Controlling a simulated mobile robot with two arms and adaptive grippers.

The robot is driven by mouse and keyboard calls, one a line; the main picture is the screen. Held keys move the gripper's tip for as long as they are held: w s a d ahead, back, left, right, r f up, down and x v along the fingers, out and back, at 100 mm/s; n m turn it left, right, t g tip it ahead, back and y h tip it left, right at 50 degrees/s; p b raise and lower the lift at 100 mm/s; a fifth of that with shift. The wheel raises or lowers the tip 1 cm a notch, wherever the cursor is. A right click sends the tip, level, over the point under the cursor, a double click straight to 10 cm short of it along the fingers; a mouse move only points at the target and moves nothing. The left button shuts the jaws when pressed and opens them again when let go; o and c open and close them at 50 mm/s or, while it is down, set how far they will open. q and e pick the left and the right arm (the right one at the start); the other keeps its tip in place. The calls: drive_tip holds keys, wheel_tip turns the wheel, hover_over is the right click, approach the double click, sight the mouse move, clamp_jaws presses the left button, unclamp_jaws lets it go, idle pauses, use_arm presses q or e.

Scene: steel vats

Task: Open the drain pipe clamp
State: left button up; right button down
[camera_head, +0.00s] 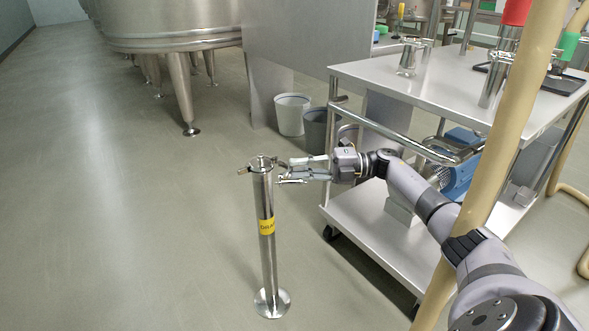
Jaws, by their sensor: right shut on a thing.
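The drain pipe (269,255) is an upright steel pipe on a round floor flange, with a yellow label partly reading "DRA". The clamp (259,164) sits around its top end, with a small part sticking out to the left and another toward the right. My right gripper (283,172) reaches in from the right at the height of the pipe's top. Its fingers are shut on the clamp's right-hand part, beside the pipe. The fingertips are small here, and I cannot tell whether the clamp is loose. My left gripper is out of view.
A steel cart (450,85) with vessels on top stands to the right, under and behind my right arm. A beige hose (500,140) hangs in front of it. Buckets (291,115) and a large vat (170,25) stand behind. The floor left of the pipe is clear.

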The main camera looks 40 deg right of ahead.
drive_tip(key=c, duration=1.5)
unclamp_jaws()
drive_tip(key=shift+d, duration=0.15)
drive_tip(key=v, duration=1.2)
